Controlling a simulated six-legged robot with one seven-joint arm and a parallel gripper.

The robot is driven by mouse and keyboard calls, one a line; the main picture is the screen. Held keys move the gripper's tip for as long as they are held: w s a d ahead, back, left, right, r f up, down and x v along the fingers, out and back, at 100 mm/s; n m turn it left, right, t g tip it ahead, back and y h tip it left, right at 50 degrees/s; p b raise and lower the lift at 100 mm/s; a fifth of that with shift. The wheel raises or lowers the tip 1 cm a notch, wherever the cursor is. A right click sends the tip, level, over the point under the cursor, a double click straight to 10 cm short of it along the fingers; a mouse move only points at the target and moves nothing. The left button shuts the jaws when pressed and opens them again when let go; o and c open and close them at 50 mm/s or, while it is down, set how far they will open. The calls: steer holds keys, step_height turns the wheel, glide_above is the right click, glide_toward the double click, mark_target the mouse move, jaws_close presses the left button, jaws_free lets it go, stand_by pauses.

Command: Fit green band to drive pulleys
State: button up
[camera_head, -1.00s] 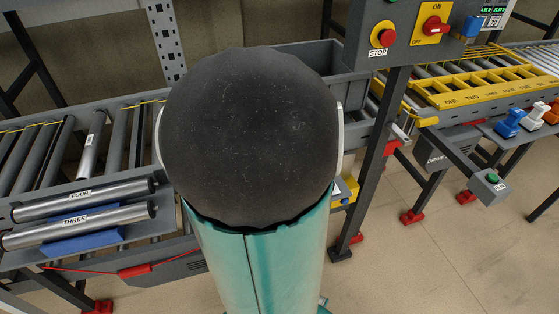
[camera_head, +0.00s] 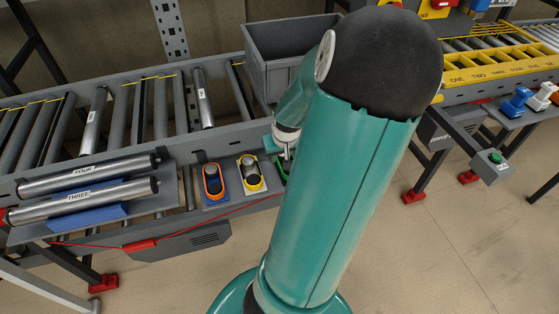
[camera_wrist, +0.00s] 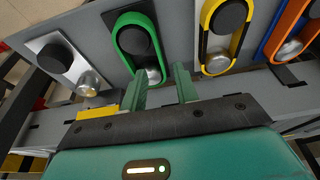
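In the head view a little of the green band (camera_head: 281,167) shows beside my arm. My gripper (camera_wrist: 161,74) is open at the band's near end, with its green fingers apart and the silver peg showing between them. I cannot tell whether a finger touches the band. To the left, a bare plate carries a black pulley (camera_wrist: 53,57) and a silver pulley (camera_wrist: 88,83) without a band.
A yellow-black band (camera_wrist: 238,40) and an orange band (camera_head: 205,185) sit on neighbouring mounts. Labelled rollers (camera_head: 85,197) lie on a shelf at the left. A grey bin (camera_head: 265,65) stands behind my arm. A control box post and yellow conveyor (camera_head: 485,72) are at the right.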

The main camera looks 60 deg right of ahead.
mark_target(279, 163)
steer(key=shift+x, duration=2.45)
jaws_close()
